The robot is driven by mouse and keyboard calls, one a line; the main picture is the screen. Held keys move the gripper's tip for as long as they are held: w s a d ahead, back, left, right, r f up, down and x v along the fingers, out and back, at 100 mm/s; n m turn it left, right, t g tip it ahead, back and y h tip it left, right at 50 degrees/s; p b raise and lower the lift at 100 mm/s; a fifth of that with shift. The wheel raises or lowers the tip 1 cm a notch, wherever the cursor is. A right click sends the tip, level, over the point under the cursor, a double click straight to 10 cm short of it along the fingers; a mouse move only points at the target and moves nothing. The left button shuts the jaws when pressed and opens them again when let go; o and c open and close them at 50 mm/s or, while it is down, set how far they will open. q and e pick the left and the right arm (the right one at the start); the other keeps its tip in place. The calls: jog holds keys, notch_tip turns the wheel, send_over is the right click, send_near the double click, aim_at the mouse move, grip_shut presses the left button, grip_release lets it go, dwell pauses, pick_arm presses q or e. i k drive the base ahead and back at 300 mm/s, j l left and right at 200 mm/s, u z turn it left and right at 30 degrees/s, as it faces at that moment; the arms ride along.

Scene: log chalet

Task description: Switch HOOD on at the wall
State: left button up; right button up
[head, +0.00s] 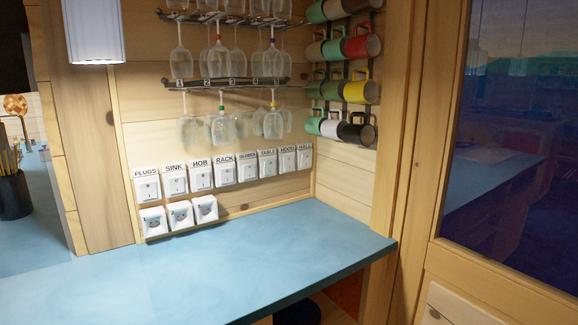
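A row of white labelled wall switches is on the log wall above the blue counter. The labels read PLUGS, SINK, HOB, RACK, one too small to read surely, TABLE, HOOD and HALL. The HOOD switch (288,161) is second from the right, between the TABLE switch (267,163) and the HALL switch (304,158). Its rocker is too small to tell whether it is on or off. Nothing covers it. Neither of my grippers is in view.
White sockets (180,214) sit below the left switches. Glasses hang from racks (225,83) above, and mugs (362,46) hang at upper right. The blue counter (230,262) is clear below the switches. A window (515,150) is at right.

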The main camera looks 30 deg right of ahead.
aim_at(288, 161)
jog(key=i+l+z, duration=0.1)
jog(key=i+l, duration=0.3)
jog(key=l, duration=0.25)
jog(key=i+l+z, duration=0.15)
jog(key=i+l, duration=0.3)
jog(key=l, duration=0.15)
jog(key=i+l+z, duration=0.1)
jog(key=i+l, duration=0.35)
jog(key=l, duration=0.1)
